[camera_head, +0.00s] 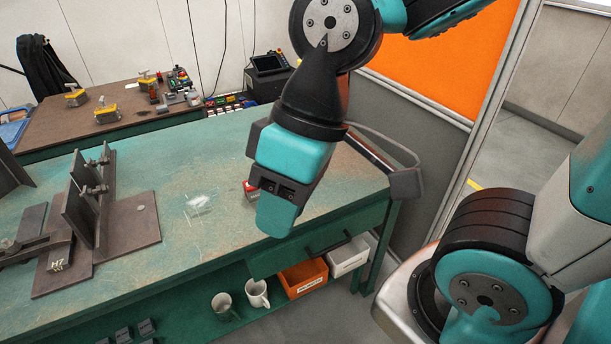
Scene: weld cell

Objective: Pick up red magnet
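A small red block (250,190), which may be the red magnet, shows at the left edge of my gripper (276,207), above the green worktable (200,245). Most of it is hidden behind the gripper, so its shape is not clear. My gripper points down over the right part of the table, close to the front edge. Its teal and black housing hides the fingertips. I cannot tell whether the fingers are open or touch the block.
A steel fixture with upright plates (95,205) stands on the left of the table. A brown bench (110,128) behind carries several yellow-topped tools. Mugs (257,293) and an orange bin (303,278) are below the tabletop. The table's middle is clear.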

